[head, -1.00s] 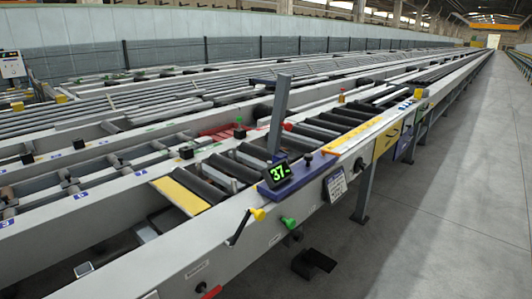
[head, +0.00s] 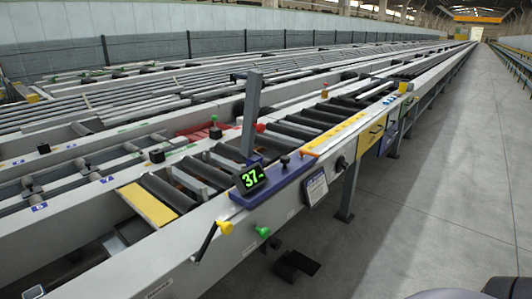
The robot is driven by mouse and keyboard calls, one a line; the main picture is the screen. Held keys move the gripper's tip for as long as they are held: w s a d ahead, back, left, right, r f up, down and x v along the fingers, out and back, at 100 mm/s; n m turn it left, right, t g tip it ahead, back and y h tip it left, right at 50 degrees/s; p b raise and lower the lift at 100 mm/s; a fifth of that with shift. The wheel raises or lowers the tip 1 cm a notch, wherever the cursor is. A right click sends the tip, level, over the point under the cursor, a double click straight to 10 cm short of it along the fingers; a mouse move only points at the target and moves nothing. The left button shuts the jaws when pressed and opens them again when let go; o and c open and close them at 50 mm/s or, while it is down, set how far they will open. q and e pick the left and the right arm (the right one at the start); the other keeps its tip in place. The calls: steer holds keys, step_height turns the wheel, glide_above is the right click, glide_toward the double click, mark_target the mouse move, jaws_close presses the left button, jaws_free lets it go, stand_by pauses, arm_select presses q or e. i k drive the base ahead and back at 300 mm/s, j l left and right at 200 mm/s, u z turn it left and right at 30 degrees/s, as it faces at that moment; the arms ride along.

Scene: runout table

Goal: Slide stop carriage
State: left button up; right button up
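The stop carriage appears to be the blue block (head: 277,183) on the near rail of the runout table. It has a green-digit display (head: 251,178) reading 37, a small black knob (head: 285,161) and a tall grey post (head: 251,115) standing by it. Its right end lies close to the left end of the yellow-orange scale strip (head: 336,133). Neither of my grippers shows. Dark rounded shapes at the bottom right corner look like parts of my own arm; no fingers are visible there.
Rollers (head: 168,191) lie behind the carriage. A white tag (head: 315,187) hangs below the carriage. A black pedal (head: 297,264) is on the floor. The right-hand aisle is clear.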

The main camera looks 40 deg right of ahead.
mark_target(254, 184)
steer(key=l+u, duration=0.4)
steer(key=l, duration=0.35)
steer(key=l+u, duration=0.15)
steer(key=l, duration=0.6)
steer(key=k+l+u, duration=0.2)
steer(key=l, duration=0.55)
steer(key=i, duration=0.05)
